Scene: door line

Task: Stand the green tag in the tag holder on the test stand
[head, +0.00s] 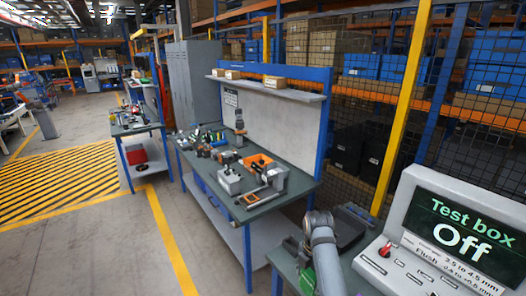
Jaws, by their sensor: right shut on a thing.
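My right arm reaches in at the bottom, and its gripper (303,251) is low over the near bench, partly hidden by my own grey arm link. A small green piece (307,282), which looks like the green tag, shows just below the gripper at the left side of the arm. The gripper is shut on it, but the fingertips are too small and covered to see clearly. The test box (450,235) at the right has a screen reading "Test box Off". I cannot make out the tag holder. My left gripper is not in view.
The near bench (284,262) carries a dark tray (352,226) behind my arm. A yellow post (404,105) and wire fence stand behind.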

